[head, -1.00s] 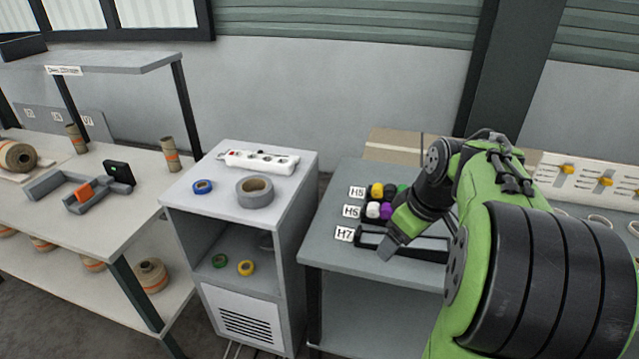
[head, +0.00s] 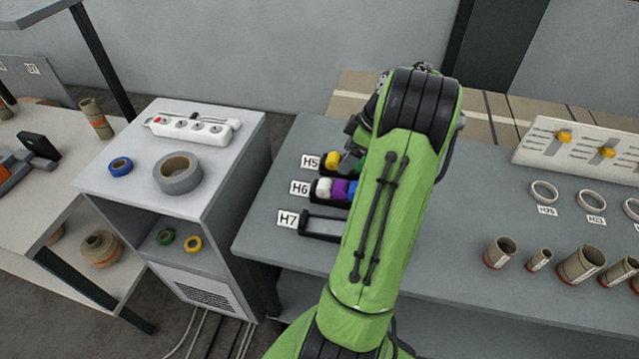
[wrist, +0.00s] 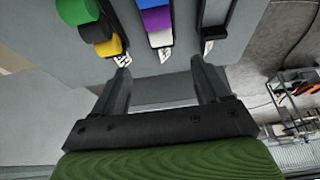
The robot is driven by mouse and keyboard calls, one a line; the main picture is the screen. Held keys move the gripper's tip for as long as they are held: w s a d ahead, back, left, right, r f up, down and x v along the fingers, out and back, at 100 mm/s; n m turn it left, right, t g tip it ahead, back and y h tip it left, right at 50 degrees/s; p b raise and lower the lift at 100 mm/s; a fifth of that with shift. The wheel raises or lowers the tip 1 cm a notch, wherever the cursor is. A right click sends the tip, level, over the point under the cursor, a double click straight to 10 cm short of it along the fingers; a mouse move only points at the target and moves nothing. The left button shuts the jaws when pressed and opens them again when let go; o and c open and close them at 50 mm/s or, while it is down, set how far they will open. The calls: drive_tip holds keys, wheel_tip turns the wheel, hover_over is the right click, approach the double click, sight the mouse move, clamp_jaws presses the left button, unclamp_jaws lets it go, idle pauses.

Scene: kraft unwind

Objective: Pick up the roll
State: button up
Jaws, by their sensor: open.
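Several rolls are in view, and I cannot tell which one the task means. On the grey cabinet (head: 130,196) lie a wide grey tape roll (head: 178,173) and a small blue roll (head: 120,166). A green roll (head: 166,237) and a yellow roll (head: 194,244) lie on its shelf. Small coloured rolls sit in the H5 and H6 trays, including a white one (head: 322,187) and a purple one (head: 340,188). My gripper (wrist: 166,78) is open and empty, above the table by these trays. In the head view my arm mostly hides it.
The H7 tray (head: 318,236) looks empty where visible. A white power strip (head: 193,129) lies at the back of the cabinet. Brown tubes (head: 581,265) and white rings (head: 543,191) stand or lie on the right of the table. A kraft roll (head: 100,249) sits low at left.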

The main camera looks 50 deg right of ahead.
sight(328, 185)
drive_tip(key=b+x, duration=0.1)
drive_tip(key=x, duration=1.2)
drive_tip(key=shift+f+b, duration=0.1)
drive_tip(key=shift+b, duration=0.2)
drive_tip(key=shift+s, duration=0.1)
